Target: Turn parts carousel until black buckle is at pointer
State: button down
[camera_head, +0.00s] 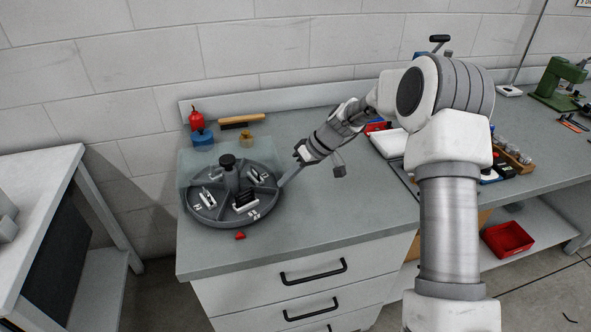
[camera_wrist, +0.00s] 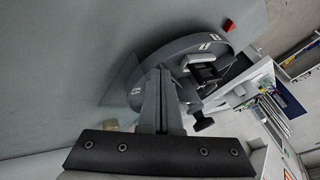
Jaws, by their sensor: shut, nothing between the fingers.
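The parts carousel (camera_head: 225,219) is a round dark grey tray with divided compartments and a black centre knob (camera_head: 228,160). A black part that looks like the buckle (camera_head: 243,201) lies in a front compartment, slightly right of centre. The red pointer (camera_head: 240,235) sits on the bench just in front of the rim; it also shows in the wrist view (camera_wrist: 229,25).
A translucent guard (camera_head: 185,168) stands around the carousel's back left. Behind it are a red bottle (camera_head: 196,120), a blue block (camera_head: 203,138) and a wooden-handled brush (camera_head: 240,121). The bench front right of the carousel is clear.

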aim_at(259, 202)
jog(key=x, duration=0.3)
jog(key=shift+a+f, duration=0.2)
jog(key=shift+a, duration=0.1)
jog(key=shift+s+a+r, duration=0.15)
jog(key=shift+s+a, duration=0.7)
jog(key=shift+a, duration=0.1)
jog(key=shift+s+a, duration=0.3)
jog(key=shift+a, duration=0.1)
jog(key=shift+s+a+f+m+t+b, duration=0.25)
jog(key=shift+s+m+t+b, duration=0.15)
jog(key=shift+b, duration=0.5)
jog(key=s+m+b, duration=0.1)
jog(key=a+m+t+b, duration=0.1)
jog(key=b, duration=0.1)
jog(key=shift+s, duration=0.35)
jog(key=shift+s+a+r+b, duration=0.2)
jog(key=shift+s+a+b, duration=0.25)
jog(key=shift+b, duration=0.2)
jog(key=shift+d, duration=0.1)
